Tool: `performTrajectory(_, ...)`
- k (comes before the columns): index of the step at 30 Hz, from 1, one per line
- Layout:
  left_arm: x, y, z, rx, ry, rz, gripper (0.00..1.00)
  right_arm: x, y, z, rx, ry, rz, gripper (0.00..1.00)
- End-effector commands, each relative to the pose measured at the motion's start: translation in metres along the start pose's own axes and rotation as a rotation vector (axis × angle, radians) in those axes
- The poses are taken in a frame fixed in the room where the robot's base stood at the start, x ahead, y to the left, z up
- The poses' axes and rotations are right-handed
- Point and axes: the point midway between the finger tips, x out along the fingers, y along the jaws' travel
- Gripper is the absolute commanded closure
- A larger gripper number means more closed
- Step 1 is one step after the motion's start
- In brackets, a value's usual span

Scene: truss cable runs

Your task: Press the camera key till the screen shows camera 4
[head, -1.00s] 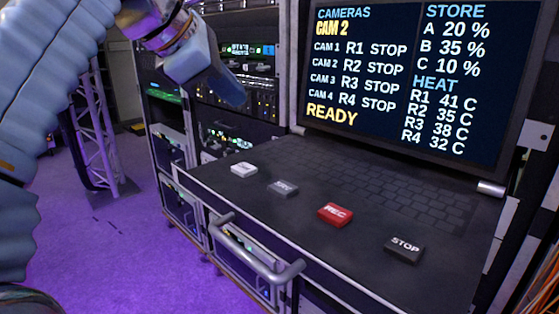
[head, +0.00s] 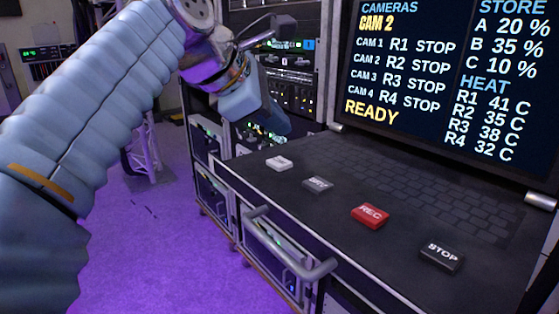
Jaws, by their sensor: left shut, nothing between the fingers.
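The screen (head: 440,95) stands at the back right of the desk. It shows CAM 2 under CAMERAS, R1 to R4 each at STOP, and READY. Along the desk's front lie a white key (head: 279,163), a grey key (head: 317,185), a red REC key (head: 370,216) and a black STOP key (head: 442,256). The lettering on the white key is too small to read. My left gripper (head: 276,124) is shut and empty, above and behind the white key, apart from it. My right gripper is out of view.
A dark keyboard (head: 400,185) lies flat behind the keys. A metal handle (head: 285,255) juts from the desk front. Racks of lit equipment (head: 285,85) stand behind my left gripper. A truss (head: 147,150) stands on the purple floor at left.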

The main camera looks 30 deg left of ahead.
Motion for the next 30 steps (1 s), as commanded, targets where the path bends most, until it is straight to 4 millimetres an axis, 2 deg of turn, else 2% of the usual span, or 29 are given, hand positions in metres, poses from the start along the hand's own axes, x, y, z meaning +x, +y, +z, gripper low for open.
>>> performTrajectory(3,0.013,-0.009,-0.009,0.001,-0.001,0.0,1.0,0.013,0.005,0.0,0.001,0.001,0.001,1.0)
performTrajectory(9,0.02,-0.015,-0.014,0.001,0.0,0.0,1.0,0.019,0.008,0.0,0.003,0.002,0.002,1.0)
performTrajectory(30,0.02,-0.015,-0.015,0.001,0.0,0.0,1.0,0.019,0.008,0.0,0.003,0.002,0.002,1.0)
